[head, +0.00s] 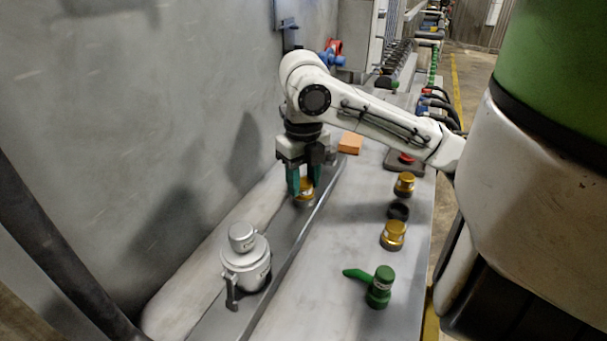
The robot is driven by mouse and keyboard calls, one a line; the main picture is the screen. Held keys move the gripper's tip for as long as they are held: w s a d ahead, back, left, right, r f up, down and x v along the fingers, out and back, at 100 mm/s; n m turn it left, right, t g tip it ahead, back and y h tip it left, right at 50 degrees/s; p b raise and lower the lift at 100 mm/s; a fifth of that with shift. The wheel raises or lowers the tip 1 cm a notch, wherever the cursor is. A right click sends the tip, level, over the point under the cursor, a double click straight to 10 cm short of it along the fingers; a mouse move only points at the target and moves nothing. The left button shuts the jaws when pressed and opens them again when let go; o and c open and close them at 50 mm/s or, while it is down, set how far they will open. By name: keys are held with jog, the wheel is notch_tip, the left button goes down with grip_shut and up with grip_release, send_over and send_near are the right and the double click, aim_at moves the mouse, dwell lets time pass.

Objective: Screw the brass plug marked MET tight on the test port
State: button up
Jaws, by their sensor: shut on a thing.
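My gripper (304,180) points down with green fingers shut on a brass plug (306,190) in the grey channel along the wall side of the bench. The fingers hide part of the plug, and any marking on it cannot be read. I cannot tell whether a test port is beneath it. Two more brass plugs, one farther (404,184) and one nearer (393,236), stand on the bench to the right. Their labels are too small to read.
A dark ring (398,210) sits between the two right plugs. A silver capped fitting (246,262) with a lever is in the channel, nearer than my gripper. An orange block (350,143) and a red button (406,158) lie beyond.

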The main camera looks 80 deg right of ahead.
jog(key=shift+m, duration=0.8)
jog(key=m+p, duration=0.2)
jog(key=m, duration=0.1)
jog(key=shift+r+m, duration=0.15)
jog(key=shift+m, duration=0.95)
jog(key=shift+m+p, duration=0.7)
jog(key=shift+m, duration=0.2)
jog(key=shift+m+p, duration=0.5)
jog(key=shift+m, duration=0.7)
jog(key=shift+f+m, duration=0.2)
jog(key=shift+m, duration=0.3)
